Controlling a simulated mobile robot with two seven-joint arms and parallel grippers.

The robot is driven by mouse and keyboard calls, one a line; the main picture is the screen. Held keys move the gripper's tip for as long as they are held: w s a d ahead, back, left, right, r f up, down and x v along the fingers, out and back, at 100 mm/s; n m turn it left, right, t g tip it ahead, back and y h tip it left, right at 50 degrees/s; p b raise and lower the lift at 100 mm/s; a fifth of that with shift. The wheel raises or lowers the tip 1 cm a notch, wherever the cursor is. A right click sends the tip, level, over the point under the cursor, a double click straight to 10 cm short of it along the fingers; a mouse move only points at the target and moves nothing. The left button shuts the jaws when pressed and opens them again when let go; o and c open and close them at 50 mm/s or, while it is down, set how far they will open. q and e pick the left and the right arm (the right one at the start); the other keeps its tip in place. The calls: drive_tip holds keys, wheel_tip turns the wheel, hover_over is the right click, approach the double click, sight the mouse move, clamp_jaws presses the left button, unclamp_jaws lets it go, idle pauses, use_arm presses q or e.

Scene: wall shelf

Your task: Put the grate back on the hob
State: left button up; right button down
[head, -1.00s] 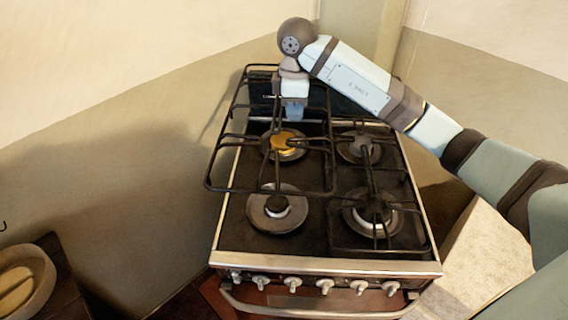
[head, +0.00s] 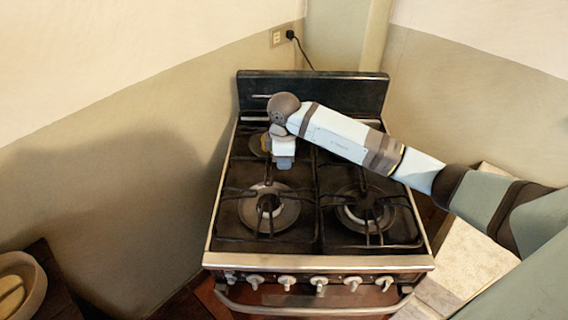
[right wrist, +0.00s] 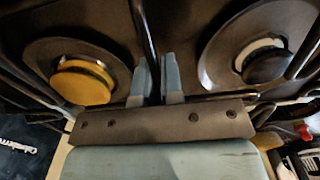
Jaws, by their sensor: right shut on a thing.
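The black wire grate (head: 228,190) lies over the left half of the hob (head: 318,262), around the front left burner, and looks level with the top. Whether every foot touches is too small to tell. My right gripper (head: 284,163) is shut on a bar of this grate, near its middle. In the right wrist view the bar (right wrist: 148,40) runs between the two fingers of the gripper (right wrist: 158,75), with a yellow burner cap (right wrist: 80,84) and a dark one (right wrist: 266,64) on either side. My arm hides part of the rear burners. My left gripper is out of view.
A second grate (head: 375,232) sits on the right half of the hob. A dark back panel (head: 345,92) stands behind it. Knobs line the front. A wall is close on the left, and a bowl (head: 18,285) sits at lower left.

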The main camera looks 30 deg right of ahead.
drive_tip(key=shift+f, duration=0.7)
drive_tip(key=c, duration=1.3)
unclamp_jaws()
drive_tip(key=shift+f, duration=0.15)
drive_tip(key=shift+o, duration=0.2)
wheel_tip(320, 180, up, 12)
drive_tip(key=shift+r+b, duration=0.15)
drive_tip(key=shift+b, duration=0.15)
